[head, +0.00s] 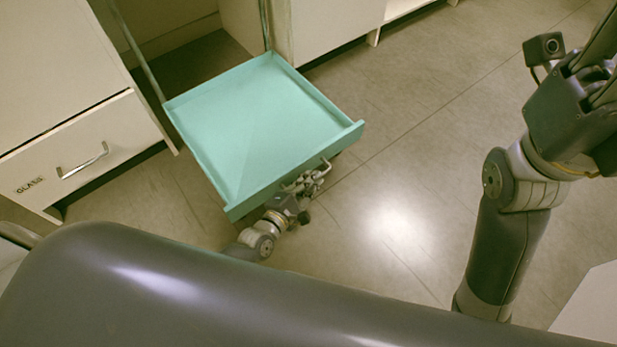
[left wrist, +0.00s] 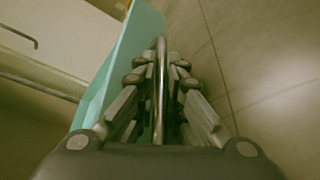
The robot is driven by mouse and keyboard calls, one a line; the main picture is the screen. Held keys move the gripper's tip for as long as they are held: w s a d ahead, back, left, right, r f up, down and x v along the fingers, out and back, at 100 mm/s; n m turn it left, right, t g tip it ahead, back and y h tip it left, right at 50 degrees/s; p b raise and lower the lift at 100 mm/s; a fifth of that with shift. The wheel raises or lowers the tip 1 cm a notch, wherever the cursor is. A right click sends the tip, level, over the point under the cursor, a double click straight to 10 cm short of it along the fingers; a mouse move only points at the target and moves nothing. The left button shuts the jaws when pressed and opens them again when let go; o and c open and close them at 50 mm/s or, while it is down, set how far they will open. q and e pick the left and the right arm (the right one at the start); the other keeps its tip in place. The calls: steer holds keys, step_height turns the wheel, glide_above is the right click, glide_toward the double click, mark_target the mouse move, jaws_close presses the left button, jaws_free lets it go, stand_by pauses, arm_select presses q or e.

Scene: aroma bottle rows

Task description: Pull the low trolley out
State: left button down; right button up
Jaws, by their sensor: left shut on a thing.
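The low trolley (head: 250,125) is a shallow turquoise tray with low walls, empty inside. In the head view it stands out from the gap between the white cabinets, with its far end near the opening. A metal bar handle (head: 322,168) is on its front panel. My left gripper (head: 306,183) is at the front panel, shut on the handle. In the left wrist view the handle (left wrist: 160,85) runs between the fingers, with the turquoise panel (left wrist: 125,60) beside it. My right gripper (head: 597,80) is raised at the right edge, partly cut off, its fingertips unclear.
A white cabinet with a drawer labelled GLASS (head: 75,150) stands left of the trolley. Another white cabinet (head: 335,25) stands behind it to the right. The tiled floor (head: 400,140) right of the trolley is clear. A pale surface (head: 595,310) shows at bottom right.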

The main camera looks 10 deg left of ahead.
arm_select(q)
steer(key=shift+r, duration=0.1)
steer(key=c, duration=2)
jaws_free()
steer(key=shift+a, duration=0.1)
steer(key=shift+o, duration=0.2)
steer(key=r, duration=0.9)
steer(key=shift+w+r, duration=0.2)
steer(key=shift+s+r, duration=0.15)
steer(key=shift+r, duration=0.2)
